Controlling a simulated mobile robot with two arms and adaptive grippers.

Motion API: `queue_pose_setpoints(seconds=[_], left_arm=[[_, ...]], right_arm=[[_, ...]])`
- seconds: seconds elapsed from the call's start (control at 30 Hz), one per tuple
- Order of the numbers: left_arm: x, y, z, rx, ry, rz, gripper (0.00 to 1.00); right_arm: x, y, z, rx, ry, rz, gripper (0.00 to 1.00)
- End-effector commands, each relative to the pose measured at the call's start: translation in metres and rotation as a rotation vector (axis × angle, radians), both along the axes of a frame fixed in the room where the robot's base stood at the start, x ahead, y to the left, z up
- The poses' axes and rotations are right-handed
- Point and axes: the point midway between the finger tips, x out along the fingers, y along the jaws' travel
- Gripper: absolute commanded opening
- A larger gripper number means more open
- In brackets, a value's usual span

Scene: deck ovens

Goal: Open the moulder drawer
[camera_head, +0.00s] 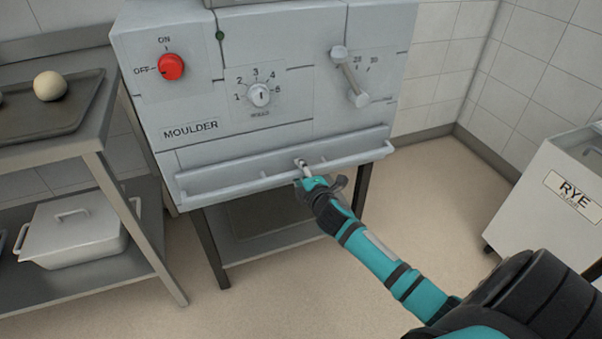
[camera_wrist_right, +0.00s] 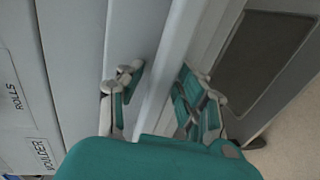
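The moulder (camera_head: 215,95) is a grey machine on a stand, with its name on the front. Its drawer (camera_head: 225,175) is the long low panel along the bottom and looks closed. A long bar handle (camera_head: 350,158) runs across it. My right gripper (camera_head: 304,168) is at the middle of this handle. In the right wrist view, the fingers of my right gripper (camera_wrist_right: 158,90) stand apart on either side of the handle bar (camera_wrist_right: 172,65), with some gap visible. Firm contact cannot be seen. My left gripper is not in view.
A metal table (camera_head: 95,135) with a dark tray (camera_head: 50,120) and dough ball (camera_head: 50,86) stands at left. A lidded white container (camera_head: 75,238) is on its lower shelf. A RYE bin (camera_head: 545,205) stands at right. The floor (camera_head: 270,300) before the moulder is clear.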

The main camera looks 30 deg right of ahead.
Motion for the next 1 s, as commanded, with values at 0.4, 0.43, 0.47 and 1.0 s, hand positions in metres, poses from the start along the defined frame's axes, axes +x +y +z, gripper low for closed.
queue_pose_setpoints(seconds=[0.4,0.43,0.47,1.0], left_arm=[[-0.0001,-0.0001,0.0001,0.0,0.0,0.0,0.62],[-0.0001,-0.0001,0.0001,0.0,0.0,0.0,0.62],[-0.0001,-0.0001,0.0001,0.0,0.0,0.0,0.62],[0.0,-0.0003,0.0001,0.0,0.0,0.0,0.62]], right_arm=[[-0.0002,-0.0001,0.0,0.0,0.0,0.0,0.09],[-0.0002,-0.0001,0.0,0.0,0.0,0.0,0.05],[-0.0002,0.0,-0.0001,0.0,0.0,0.0,0.01],[-0.0003,0.0,0.0001,0.0,0.0,0.0,0.0]])
